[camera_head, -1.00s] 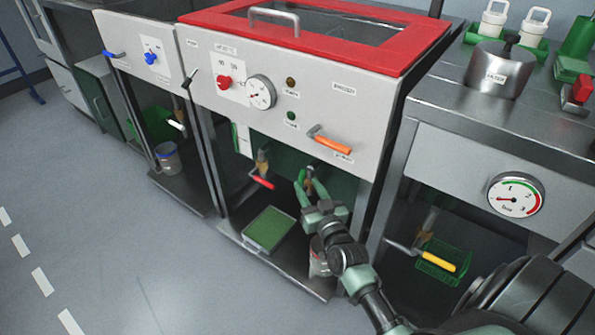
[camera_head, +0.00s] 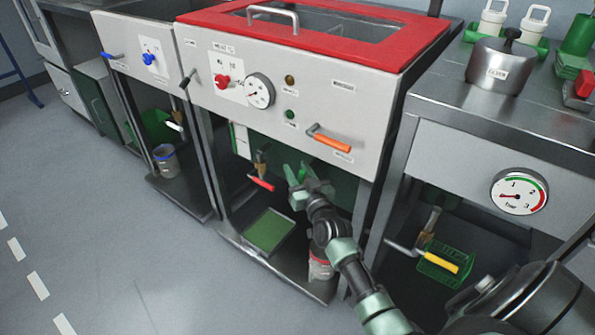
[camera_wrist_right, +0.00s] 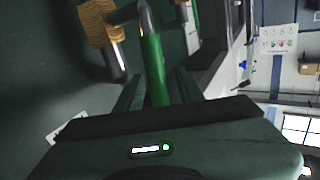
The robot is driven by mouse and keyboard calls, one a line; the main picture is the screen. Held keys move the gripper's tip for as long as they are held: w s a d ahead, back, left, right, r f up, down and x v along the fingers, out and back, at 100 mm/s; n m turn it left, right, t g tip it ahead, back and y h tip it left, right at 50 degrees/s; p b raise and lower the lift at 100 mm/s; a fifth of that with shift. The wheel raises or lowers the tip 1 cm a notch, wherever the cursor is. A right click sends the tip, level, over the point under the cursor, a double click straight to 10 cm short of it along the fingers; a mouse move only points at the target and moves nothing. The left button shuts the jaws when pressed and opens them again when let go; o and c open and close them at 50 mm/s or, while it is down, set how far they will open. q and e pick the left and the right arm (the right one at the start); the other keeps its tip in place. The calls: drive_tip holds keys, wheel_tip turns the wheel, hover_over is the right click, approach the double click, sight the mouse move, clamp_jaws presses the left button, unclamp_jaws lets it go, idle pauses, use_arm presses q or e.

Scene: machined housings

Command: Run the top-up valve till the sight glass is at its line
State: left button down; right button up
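My right gripper (camera_head: 300,174) is in the opening under the red-lidded machine, right of a red-handled lever valve (camera_head: 262,182). In the right wrist view, a green lever handle (camera_wrist_right: 153,65) with a grey metal end lies between its spread fingers (camera_wrist_right: 158,88), next to a brass-coloured valve body (camera_wrist_right: 100,22). The fingers look apart from the handle. A pale upright strip with green (camera_head: 241,140), perhaps the sight glass, stands at the opening's left; its level and line are too small to read. Which valve is the top-up one is not legible. My left gripper is out of view.
A green tray (camera_head: 268,232) and a red-rimmed container (camera_head: 320,268) stand on the lower shelf. An orange handle (camera_head: 330,141) juts from the panel above my gripper. A yellow-handled lever (camera_head: 441,262) is in the right bay. The floor at left is clear.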

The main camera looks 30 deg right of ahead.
clamp_jaws()
idle(1.3)
